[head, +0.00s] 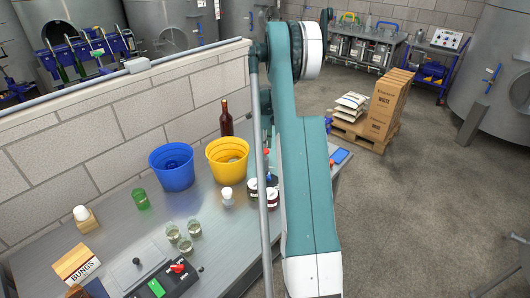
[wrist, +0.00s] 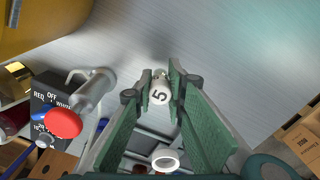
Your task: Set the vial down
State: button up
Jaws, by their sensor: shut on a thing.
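In the wrist view, a small pale vial (wrist: 159,94) marked with a dark "5" sits between the two green fingers of my gripper (wrist: 161,84). The fingers are shut on it. A plain grey surface fills the view beyond it, and I cannot tell whether the vial touches anything. In the head view my arm covers the gripper, and the vial cannot be made out there. The grey metal table (head: 118,235) runs across the lower left of the head view.
A yellow bucket (head: 228,168), a blue bucket (head: 176,178), a brown bottle (head: 226,124) and several glasses (head: 186,244) stand on the table. In the wrist view, a labelled valve box (wrist: 46,100) with a red knob (wrist: 62,123) is left of the fingers.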

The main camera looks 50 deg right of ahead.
jog(key=shift+f, duration=1.9)
jog(key=shift+f, duration=0.1)
jog(key=o, duration=0.9)
jog(key=shift+b, duration=0.3)
jog(key=shift+c, duration=0.2)
notch_tip(320, 180, up, 12)
jog(key=shift+r+p, duration=0.15)
jog(key=shift+p, duration=0.4)
jog(key=shift+a, duration=0.1)
